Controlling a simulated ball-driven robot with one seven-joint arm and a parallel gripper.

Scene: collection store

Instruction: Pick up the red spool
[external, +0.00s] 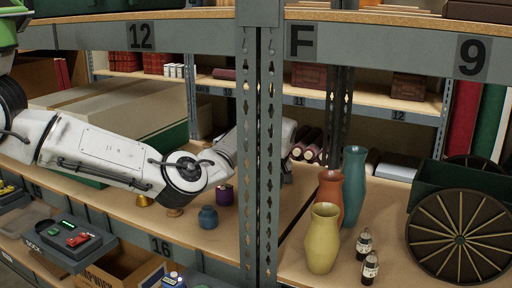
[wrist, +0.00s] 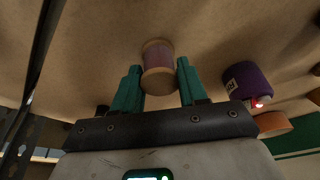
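The red spool (wrist: 158,66), with pale wooden ends and dull red thread, shows on the shelf board in the wrist view. My gripper (wrist: 159,72) is open, with one teal finger on each side of the spool's near part. I see a narrow gap at each side, and the spool's far end reaches beyond the fingertips. In the external view my arm extends along the shelf, and its end is mostly hidden behind the grey upright post. I cannot make out the spool there.
A purple jar (wrist: 250,80) lies right of my gripper in the wrist view. In the external view a blue jar (external: 208,217) stands under my arm. The perforated post (external: 258,150) stands in front; vases (external: 323,238) and a wheeled cart (external: 462,222) are right of it.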

